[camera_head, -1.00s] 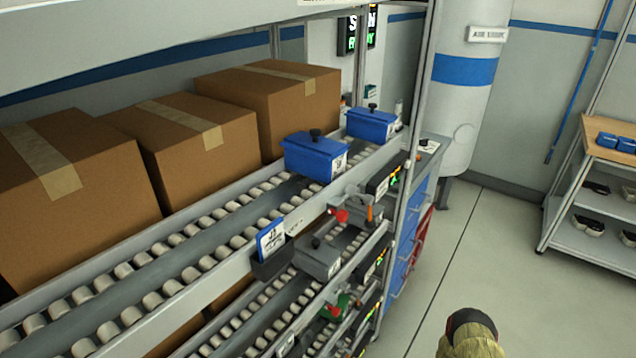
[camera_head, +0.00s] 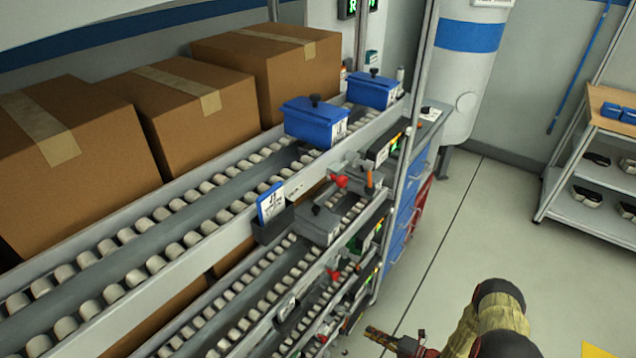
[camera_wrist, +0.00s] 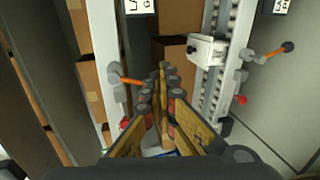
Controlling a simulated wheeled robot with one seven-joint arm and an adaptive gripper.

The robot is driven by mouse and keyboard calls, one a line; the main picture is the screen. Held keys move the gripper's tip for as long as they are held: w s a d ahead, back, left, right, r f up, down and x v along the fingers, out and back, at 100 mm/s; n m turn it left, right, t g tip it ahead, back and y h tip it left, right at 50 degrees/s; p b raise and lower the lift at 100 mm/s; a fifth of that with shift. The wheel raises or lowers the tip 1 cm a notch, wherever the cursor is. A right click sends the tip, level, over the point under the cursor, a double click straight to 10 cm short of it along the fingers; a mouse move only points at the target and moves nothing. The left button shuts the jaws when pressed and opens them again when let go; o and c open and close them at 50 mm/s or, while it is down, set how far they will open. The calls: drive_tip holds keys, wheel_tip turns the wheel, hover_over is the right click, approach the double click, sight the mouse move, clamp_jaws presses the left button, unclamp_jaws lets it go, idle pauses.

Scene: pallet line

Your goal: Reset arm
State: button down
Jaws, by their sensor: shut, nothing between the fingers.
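My gripper (camera_head: 378,336) shows at the bottom of the head view, right of the roller rack, with my arm's yellowish sleeve and dark joint behind it. Its fingers point left toward the rack's lower levels. In the wrist view my gripper (camera_wrist: 163,72) has its fingers shut together with nothing held. The fingers appear apart from the rack, though the exact gap is hard to tell.
The roller rack (camera_head: 170,268) fills the left, with blue bins (camera_head: 315,122), a grey bin (camera_head: 318,226) and cardboard boxes (camera_head: 265,70). Red and orange levers (camera_head: 341,181) stick out at its side. Open floor (camera_head: 480,220) lies right, before a shelf (camera_head: 590,205).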

idle(0.4)
drive_tip(key=s+a+n+g+y, duration=0.1)
drive_tip(key=s+a+n+g, duration=0.3)
drive_tip(key=s+n, duration=0.45)
drive_tip(key=s+r+n+g, duration=0.4)
drive_tip(key=r+n, duration=0.2)
drive_tip(key=s+d+r+n+g+h+p, duration=0.1)
drive_tip(key=s+d+r+n+h, duration=0.15)
drive_tip(key=r+n, duration=0.75)
drive_tip(key=s+d+r+n+g+h, duration=0.15)
drive_tip(key=r+n+h, duration=0.3)
drive_tip(key=r, duration=0.95)
drive_tip(key=s+d+r+n+g+h+p, duration=0.1)
drive_tip(key=s+d+r+n+h, duration=0.15)
drive_tip(key=r+n, duration=0.75)
drive_tip(key=s+a+r+n+t+h+p, duration=0.1)
drive_tip(key=r+t, duration=0.3)
drive_tip(key=r, duration=0.9)
drive_tip(key=s+a+r+n+t+h+p, duration=0.1)
drive_tip(key=s+a+r+n+t+h, duration=0.1)
drive_tip(key=r, duration=1.1)
drive_tip(key=shift+s+a+n+t+h, duration=0.2)
drive_tip(key=shift+s+n+t+h, duration=0.3)
drive_tip(key=shift+s+t, duration=0.55)
